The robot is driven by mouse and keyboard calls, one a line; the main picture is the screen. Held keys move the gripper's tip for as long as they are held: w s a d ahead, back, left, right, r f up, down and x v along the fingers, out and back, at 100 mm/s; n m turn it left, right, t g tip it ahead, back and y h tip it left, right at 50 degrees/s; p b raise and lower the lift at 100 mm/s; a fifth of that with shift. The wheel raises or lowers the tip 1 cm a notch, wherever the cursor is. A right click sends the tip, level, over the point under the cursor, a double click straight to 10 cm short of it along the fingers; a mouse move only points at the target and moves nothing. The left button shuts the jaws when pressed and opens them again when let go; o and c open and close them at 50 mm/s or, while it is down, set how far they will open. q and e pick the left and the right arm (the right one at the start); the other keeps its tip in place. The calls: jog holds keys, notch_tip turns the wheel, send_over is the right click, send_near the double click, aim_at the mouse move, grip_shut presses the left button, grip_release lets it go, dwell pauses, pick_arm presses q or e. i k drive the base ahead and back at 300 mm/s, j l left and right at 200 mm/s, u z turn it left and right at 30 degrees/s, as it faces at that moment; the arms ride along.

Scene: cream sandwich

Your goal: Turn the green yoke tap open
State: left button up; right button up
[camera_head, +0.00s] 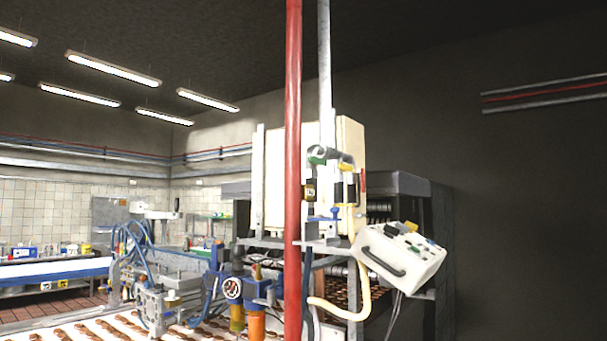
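A small green part (317,157), which looks like the green yoke tap, sits high on the pipework beside the red vertical pipe. A dark, curved grey fitting adjoins it on the right. The part is small and partly overlapped, so I cannot tell how its handle is turned. Neither of my grippers can be made out in the head view.
The red pipe (293,120) stands upright just left of the tap. A white control box (400,262) juts out at the lower right. A blue pump fitting (262,288) and a conveyor with brown pieces (60,332) lie at the lower left.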

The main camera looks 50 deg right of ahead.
aim_at(312, 159)
jog(key=z, duration=1.65)
